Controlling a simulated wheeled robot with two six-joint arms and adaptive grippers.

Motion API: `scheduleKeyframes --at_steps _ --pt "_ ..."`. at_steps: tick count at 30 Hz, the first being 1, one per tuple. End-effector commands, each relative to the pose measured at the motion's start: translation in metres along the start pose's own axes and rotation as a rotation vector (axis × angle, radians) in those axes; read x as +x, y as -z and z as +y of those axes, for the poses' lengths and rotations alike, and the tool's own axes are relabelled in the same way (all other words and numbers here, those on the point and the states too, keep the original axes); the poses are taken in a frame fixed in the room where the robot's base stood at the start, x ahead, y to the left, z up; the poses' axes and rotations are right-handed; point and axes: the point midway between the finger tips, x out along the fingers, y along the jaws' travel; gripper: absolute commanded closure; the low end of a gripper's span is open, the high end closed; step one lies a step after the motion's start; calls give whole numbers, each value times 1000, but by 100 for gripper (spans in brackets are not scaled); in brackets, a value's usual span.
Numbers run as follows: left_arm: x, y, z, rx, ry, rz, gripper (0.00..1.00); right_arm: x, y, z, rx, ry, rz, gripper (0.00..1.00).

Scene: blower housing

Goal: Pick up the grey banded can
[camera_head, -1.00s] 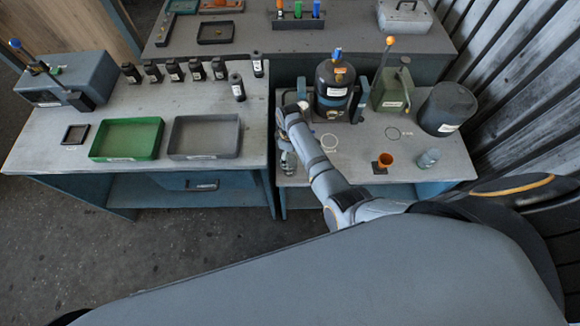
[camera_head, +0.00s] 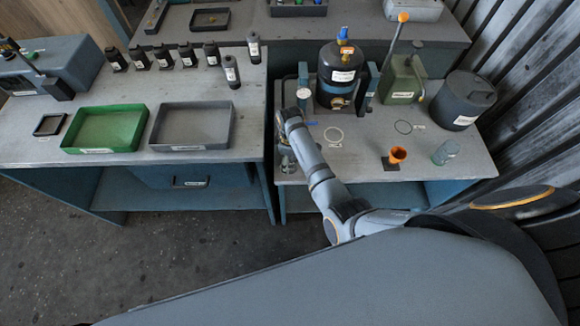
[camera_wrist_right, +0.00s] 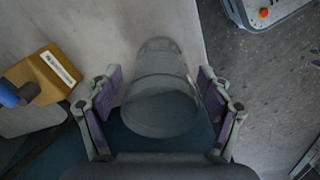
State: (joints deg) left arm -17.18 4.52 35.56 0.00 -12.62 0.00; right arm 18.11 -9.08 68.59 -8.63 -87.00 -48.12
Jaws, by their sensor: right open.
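Several small dark cans with pale labels stand in a row at the back of the left bench. Two at the row's right end look greyer, a front can (camera_head: 232,72) and a rear can (camera_head: 254,48); I cannot tell which is the grey banded can. My right gripper (camera_head: 287,162) is low at the left edge of the right bench, well apart from them. In the right wrist view the right gripper (camera_wrist_right: 160,95) is open, its fingers either side of a translucent grey cup-like vessel (camera_wrist_right: 160,90); contact is unclear. My left gripper is not in view.
The left bench holds a green tray (camera_head: 72,145) and a grey tray (camera_head: 158,145). The right bench holds a black tank (camera_head: 325,72), a green canister (camera_head: 402,85), a dark drum (camera_head: 463,100), an orange cup (camera_head: 397,155) and a glass jar (camera_head: 446,152).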

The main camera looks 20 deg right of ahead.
Motion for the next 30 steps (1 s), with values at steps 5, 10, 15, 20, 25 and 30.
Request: scheduleKeyframes --at_steps 5,10,15,20,25,30 --pt "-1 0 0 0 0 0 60 -1 0 0 0 -1 1 20" --pt "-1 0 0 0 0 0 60 -1 0 0 0 0 1 40" --pt "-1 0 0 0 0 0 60 -1 0 0 0 0 1 63" --pt "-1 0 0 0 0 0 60 -1 0 0 0 -1 1 82" --pt "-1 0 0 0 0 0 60 -1 0 0 0 -1 1 82" --pt "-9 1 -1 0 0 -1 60 -9 0 0 0 -1 1 82"
